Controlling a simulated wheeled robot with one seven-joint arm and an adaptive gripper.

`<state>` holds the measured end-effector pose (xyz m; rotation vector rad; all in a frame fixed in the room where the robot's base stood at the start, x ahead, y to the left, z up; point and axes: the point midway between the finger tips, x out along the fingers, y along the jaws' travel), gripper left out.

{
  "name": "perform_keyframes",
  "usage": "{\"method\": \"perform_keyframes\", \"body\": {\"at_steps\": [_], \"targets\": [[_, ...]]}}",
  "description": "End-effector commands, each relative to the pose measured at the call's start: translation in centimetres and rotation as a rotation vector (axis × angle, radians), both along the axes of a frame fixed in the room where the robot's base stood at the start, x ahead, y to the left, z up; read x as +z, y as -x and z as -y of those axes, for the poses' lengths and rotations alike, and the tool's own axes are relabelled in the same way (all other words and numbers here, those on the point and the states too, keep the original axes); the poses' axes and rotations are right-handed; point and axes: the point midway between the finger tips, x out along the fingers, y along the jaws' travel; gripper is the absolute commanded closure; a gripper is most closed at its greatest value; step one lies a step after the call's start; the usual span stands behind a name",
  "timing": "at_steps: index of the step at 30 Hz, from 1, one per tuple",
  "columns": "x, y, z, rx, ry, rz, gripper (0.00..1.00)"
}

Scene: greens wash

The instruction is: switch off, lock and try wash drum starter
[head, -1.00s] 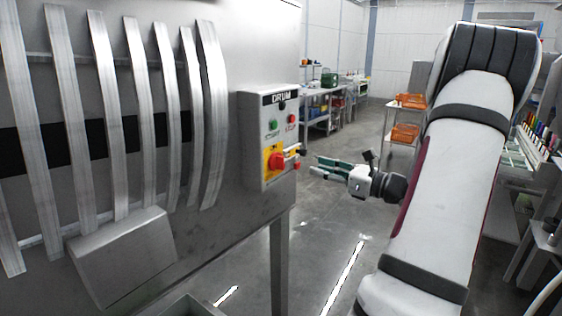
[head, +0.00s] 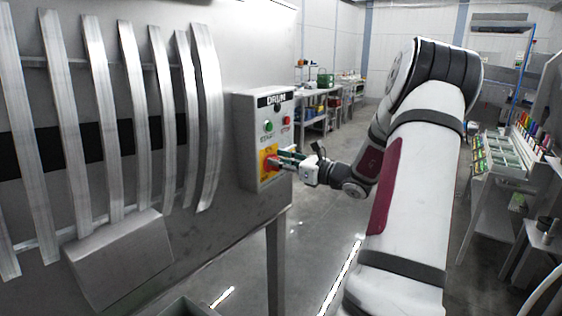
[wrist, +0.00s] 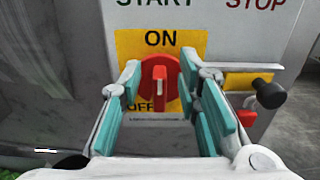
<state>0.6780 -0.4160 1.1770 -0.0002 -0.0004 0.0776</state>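The drum starter is a grey box (head: 248,130) labelled DRUM on the side of the steel machine. Its red rotary handle (wrist: 160,85) sits on a yellow plate (wrist: 130,44) marked ON above and OFF at lower left; the handle's grip stands upright, in line with ON. My gripper (wrist: 158,78) is open, with its teal-padded fingers on either side of the handle and gaps visible. In the head view my gripper (head: 284,158) is at the box front and partly hides the handle. A red padlock-like item (wrist: 247,117) is at the box's right side.
A green button (head: 268,126) and a red button (head: 286,120) sit above the handle. A black knob (wrist: 268,92) sticks out at the box's right, close to my right finger. Curved metal slats (head: 130,110) cover the machine to the left. Floor is clear right of the box.

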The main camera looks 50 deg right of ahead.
Motion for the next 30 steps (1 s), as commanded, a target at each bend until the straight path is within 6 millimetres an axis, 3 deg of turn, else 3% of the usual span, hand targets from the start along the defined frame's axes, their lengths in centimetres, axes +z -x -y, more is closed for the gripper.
{"method": "perform_keyframes", "body": {"at_steps": [3, 7, 20, 30], "targets": [[-0.01, 0.01, -0.01, 0.000, 0.000, 0.000, 0.72], [-0.02, 0.02, -0.01, 0.000, 0.000, 0.000, 1.00], [-0.13, -0.03, -0.09, 0.000, 0.035, 0.002, 1.00], [-0.39, -0.18, -0.51, 0.001, 0.254, 0.019, 1.00]]}}
